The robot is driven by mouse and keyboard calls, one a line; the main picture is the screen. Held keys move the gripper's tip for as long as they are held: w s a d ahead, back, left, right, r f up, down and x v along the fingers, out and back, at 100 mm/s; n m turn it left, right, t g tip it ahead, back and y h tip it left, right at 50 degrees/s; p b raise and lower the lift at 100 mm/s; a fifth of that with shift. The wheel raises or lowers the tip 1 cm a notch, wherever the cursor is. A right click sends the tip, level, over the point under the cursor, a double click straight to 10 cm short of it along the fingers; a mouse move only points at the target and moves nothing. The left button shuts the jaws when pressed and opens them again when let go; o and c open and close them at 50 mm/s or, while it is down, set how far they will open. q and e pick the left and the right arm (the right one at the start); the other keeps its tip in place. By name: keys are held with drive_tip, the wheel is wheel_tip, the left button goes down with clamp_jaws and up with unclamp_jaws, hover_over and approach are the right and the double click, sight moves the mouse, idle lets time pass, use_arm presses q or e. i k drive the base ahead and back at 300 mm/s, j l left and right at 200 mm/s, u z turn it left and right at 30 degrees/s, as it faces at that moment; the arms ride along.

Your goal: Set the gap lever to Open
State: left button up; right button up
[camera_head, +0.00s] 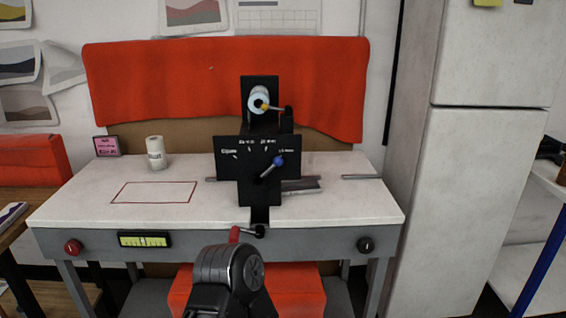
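The gap lever (270,168) has a blue ball knob (278,160) and sits on a black dial plate (229,170) in the middle of the workbench. The lever tilts up and to the right from its pivot, with the knob beside the rightmost mark. White labels are spread along the top of the plate, too small to read surely. A dark rounded link of one of my arms (229,270) rises at the bottom centre, in front of the bench. I cannot tell which arm it is. No gripper fingers show, and nothing of mine touches the lever.
A white roll (156,153) stands behind a red outlined rectangle (153,192). The bench top (350,205) is clear at right front.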

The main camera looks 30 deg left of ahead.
sight(258, 179)
drive_tip(key=u, duration=1.05)
